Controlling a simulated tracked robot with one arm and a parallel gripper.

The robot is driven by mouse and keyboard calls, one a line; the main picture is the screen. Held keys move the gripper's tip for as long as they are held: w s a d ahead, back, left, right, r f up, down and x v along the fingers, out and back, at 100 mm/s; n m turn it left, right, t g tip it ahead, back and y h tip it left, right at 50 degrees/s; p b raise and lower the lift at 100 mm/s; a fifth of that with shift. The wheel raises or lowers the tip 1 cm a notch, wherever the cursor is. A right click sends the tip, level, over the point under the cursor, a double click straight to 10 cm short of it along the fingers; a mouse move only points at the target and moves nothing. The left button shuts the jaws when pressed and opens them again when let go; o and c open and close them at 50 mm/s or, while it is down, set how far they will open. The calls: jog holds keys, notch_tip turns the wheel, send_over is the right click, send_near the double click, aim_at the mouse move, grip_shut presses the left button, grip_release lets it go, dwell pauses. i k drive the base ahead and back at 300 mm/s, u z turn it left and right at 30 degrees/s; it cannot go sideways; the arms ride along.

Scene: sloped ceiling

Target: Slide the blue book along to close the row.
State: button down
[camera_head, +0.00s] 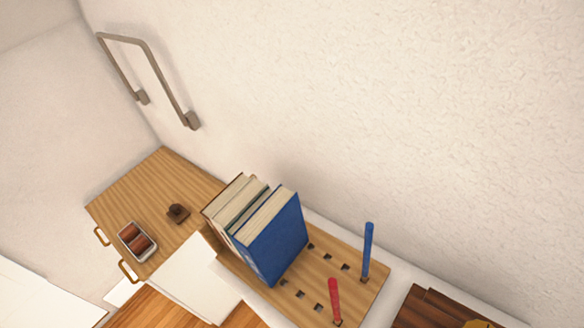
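The blue book (274,240) stands upright at the right end of a short row of books (236,199) on a wooden board (322,265). Its blue cover faces right and toward me, and its pale page edges show on top. The other books stand to its left, with pale page edges and darker covers, partly hidden behind it. Thin dark and green strips show between the books; I cannot tell how wide any gap beside the blue book is. My gripper is not in view.
Right of the blue book the board has several square holes, a blue peg (368,252) and a red peg (335,302). A wooden surface at left holds a small tray (137,242) and a dark brown block (178,213). Dark slats (425,308) lie lower right. A metal rail (160,75) is on the wall.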

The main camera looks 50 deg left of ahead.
aim_at(271, 239)
jog(key=z, duration=0.25)
jog(key=k, duration=1.75)
jog(key=u, duration=1.55)
jog(key=i, duration=1.05)
